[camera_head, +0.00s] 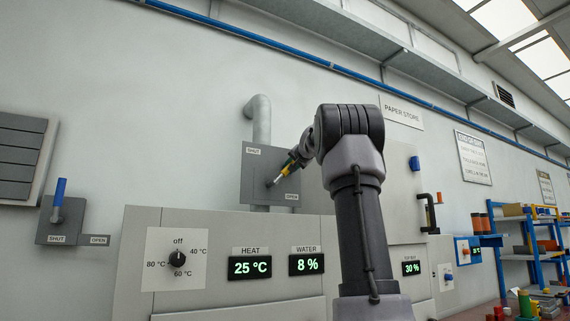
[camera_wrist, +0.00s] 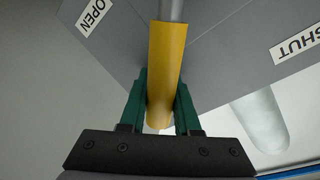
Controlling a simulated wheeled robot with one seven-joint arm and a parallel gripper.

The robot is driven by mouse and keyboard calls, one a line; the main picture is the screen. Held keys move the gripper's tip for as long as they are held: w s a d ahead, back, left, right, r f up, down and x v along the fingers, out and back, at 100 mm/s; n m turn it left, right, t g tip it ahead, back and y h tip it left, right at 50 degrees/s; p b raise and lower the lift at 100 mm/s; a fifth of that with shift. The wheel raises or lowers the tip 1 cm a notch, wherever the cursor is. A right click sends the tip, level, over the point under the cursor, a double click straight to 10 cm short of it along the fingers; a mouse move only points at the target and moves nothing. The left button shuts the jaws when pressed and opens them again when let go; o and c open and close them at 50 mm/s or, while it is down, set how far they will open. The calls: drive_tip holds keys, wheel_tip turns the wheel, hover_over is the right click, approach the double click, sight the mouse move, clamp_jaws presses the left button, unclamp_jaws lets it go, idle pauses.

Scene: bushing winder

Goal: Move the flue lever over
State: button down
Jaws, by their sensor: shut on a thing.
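The flue lever has a yellow handle (camera_head: 289,172) on a grey shaft, mounted on a grey plate (camera_head: 254,168) below a grey flue pipe (camera_head: 261,120). The plate carries a SHUT label (camera_head: 253,150) at upper left and an OPEN label (camera_head: 292,196) at lower right. The handle points up and right from its pivot, between the two labels. My gripper (camera_head: 293,163) is closed on the handle. In the wrist view the green fingers of my gripper (camera_wrist: 161,100) press on both sides of the yellow handle (camera_wrist: 164,65); its lower end lies between them.
A second lever with a blue handle (camera_head: 59,190) stands upright on its own plate at the far left. Below the flue plate is a cabinet with a dial (camera_head: 177,258) and green displays (camera_head: 250,267). A black handle (camera_head: 430,212) and shelves are at the right.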

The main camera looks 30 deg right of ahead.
wheel_tip(320, 180, down, 6)
drive_tip(key=d+m+y, duration=0.1)
drive_tip(key=d+m, duration=0.1)
drive_tip(key=m, duration=0.4)
drive_tip(key=shift+d+g+y, duration=0.3)
drive_tip(key=shift+d+y, duration=0.1)
drive_tip(key=shift+f, duration=0.15)
drive_tip(key=c, duration=0.6)
unclamp_jaws()
drive_tip(key=s, duration=0.3)
drive_tip(key=s+r, duration=0.1)
drive_tip(key=s, duration=0.3)
drive_tip(key=s+r, duration=0.1)
drive_tip(key=s, duration=0.2)
drive_tip(key=shift+s, duration=0.3)
